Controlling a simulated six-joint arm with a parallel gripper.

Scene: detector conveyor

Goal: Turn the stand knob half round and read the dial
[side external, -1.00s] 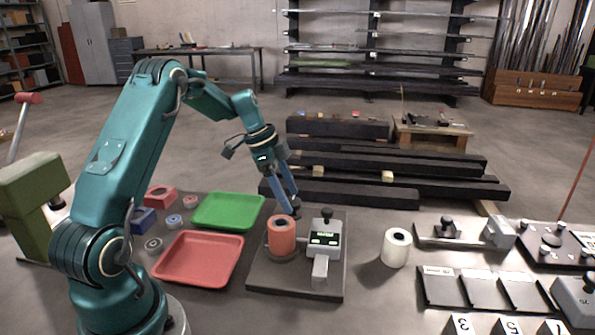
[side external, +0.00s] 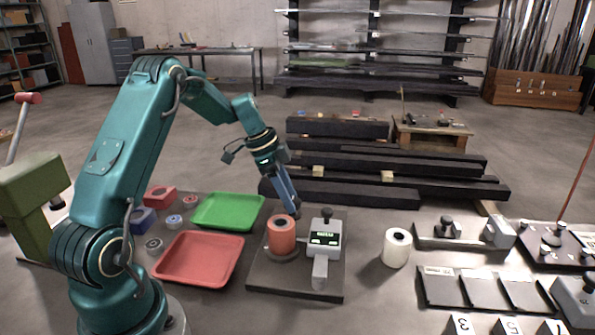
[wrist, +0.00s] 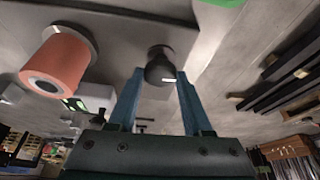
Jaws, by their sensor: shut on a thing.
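The dark stand knob (wrist: 159,66) shows in the wrist view between the tips of my two blue fingers. My gripper (side external: 294,208) is shut on it, its fingers reaching down behind the stand; in the side view the knob is mostly hidden by the fingers. The grey gauge (side external: 332,251) with a small dark-green dial display (side external: 323,238) stands to the right; its figures are too small to read. An orange-red roll (side external: 281,236) stands upright on a round seat left of the gauge. It also shows in the wrist view (wrist: 58,66).
The stand plate (side external: 270,283) lies on the bench. A red tray (side external: 200,259) and a green tray (side external: 228,211) lie to its left, with several small blocks and rings beyond. A white roll (side external: 396,248) stands to the right, with bare bench around it.

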